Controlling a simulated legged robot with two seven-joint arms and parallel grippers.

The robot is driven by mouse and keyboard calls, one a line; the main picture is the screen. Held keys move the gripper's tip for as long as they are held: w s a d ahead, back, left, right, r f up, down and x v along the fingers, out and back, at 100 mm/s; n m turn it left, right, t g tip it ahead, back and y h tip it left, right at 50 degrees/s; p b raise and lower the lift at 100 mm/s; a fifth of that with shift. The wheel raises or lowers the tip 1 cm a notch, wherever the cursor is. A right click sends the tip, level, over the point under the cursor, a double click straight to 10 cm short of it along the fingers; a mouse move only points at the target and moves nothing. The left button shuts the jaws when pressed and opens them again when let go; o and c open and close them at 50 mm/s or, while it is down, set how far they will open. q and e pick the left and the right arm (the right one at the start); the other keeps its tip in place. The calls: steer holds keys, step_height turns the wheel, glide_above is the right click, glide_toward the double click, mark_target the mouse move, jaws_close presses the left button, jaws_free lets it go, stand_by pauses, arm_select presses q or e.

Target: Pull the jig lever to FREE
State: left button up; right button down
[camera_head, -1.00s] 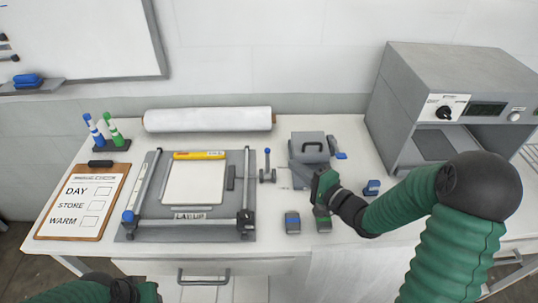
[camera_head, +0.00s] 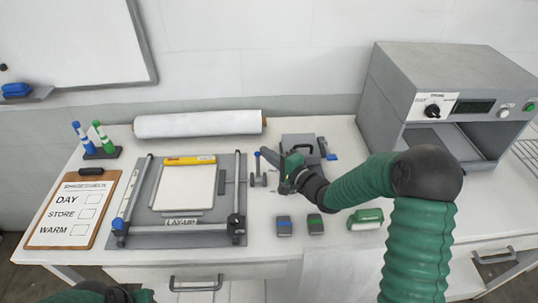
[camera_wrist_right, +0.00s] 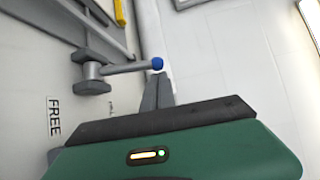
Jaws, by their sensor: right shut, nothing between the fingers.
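The jig lever (camera_head: 257,167) is a short grey bar with a blue knob, on a grey pivot at the right side of the lay-up jig (camera_head: 240,200). In the right wrist view the lever (camera_wrist_right: 128,68) sticks out from its pivot toward my fingers. A FREE label (camera_wrist_right: 54,116) lies below the pivot there, with another label mostly hidden. My right gripper (camera_head: 270,156) is shut and empty; its tips are close to the knob, and in the wrist view the fingers (camera_wrist_right: 157,92) lie just below it. Contact is unclear. My left gripper (camera_head: 140,295) shows only partly at the bottom edge, fingers hidden.
A grey press-like block (camera_head: 300,142) stands behind my right gripper. Two small blocks (camera_head: 284,227) (camera_head: 316,225) and a green-and-white item (camera_head: 366,219) lie in front. A white roll (camera_head: 198,124) lies behind the jig, a clipboard (camera_head: 74,208) at left, an oven-like machine (camera_head: 440,90) at right.

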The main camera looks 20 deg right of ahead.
steer(key=shift+s+a+b, duration=0.15)
steer(key=shift+s+b, duration=0.05)
steer(key=shift+b, duration=0.2)
steer(key=shift+s+a+r+n+t, duration=0.1)
steer(key=shift+n+t, duration=0.2)
steer(key=shift+s+t+b, duration=0.2)
steer(key=shift+t+b, duration=0.1)
steer(key=shift+b, duration=0.2)
steer(key=shift+s+n+t+y+b, duration=0.35)
steer(key=shift+s+n+t+y, duration=0.05)
steer(key=shift+n, duration=0.1)
steer(key=shift+s+a+r, duration=0.15)
steer(key=shift+s, duration=0.05)
steer(key=shift+s+a+r+p, duration=0.15)
steer(key=shift+s+a+p, duration=0.1)
steer(key=shift+s+p, duration=0.5)
steer(key=shift+s+a+f+p, duration=0.15)
steer(key=shift+s+p, duration=0.05)
steer(key=shift+s, duration=0.3)
steer(key=shift+s+a+f+p, duration=0.1)
steer(key=shift+s+f+p, duration=0.1)
steer(key=shift+s, duration=0.25)
